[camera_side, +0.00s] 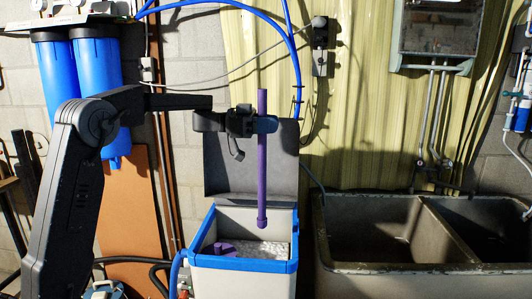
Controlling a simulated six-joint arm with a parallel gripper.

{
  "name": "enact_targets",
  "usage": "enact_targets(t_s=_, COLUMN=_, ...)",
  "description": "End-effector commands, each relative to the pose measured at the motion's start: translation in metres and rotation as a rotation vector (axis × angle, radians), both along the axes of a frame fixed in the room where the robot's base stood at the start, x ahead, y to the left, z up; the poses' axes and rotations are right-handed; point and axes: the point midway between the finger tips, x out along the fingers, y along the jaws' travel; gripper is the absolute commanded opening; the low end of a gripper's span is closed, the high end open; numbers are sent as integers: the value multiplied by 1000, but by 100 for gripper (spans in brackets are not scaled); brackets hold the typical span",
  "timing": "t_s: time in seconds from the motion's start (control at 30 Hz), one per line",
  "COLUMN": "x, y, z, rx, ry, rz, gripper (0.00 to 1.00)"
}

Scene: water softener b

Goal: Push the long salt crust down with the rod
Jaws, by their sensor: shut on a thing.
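My gripper (264,124) is shut on a purple rod (262,180) at its upper part. The rod hangs close to upright, with its thicker lower end over the opening of the softener tank (243,265). The tank is pale with a blue rim, and its grey lid (245,165) stands open behind. Inside, a whitish, grainy salt surface (272,248) shows at the right. The rod's tip appears apart from it, though the exact gap is hard to tell. A purple part (225,249) sits inside at the left. The front wall hides the lower inside of the tank.
A double sink (375,268) stands close to the tank's right. Blue filter housings (75,70) hang on the wall at the left. A blue hose (296,60) runs down behind the rod, and another (176,270) runs along the tank's left side.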

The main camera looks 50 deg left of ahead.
Motion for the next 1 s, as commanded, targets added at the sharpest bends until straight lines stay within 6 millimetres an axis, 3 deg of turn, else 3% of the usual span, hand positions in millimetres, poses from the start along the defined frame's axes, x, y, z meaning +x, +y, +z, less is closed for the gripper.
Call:
enact_targets(t_s=0.2, x=20, y=46, z=-1, rx=75, ry=-21, rz=2, gripper=0)
enact_targets(t_s=0.4, x=26, y=68, z=-4, rx=116, ry=-28, rz=3, gripper=0)
enact_targets(t_s=0.57, x=27, y=71, z=-15, rx=118, ry=-26, rz=2, gripper=0)
enact_targets(t_s=1.0, x=27, y=70, z=-76, rx=116, ry=-25, rz=3, gripper=0)
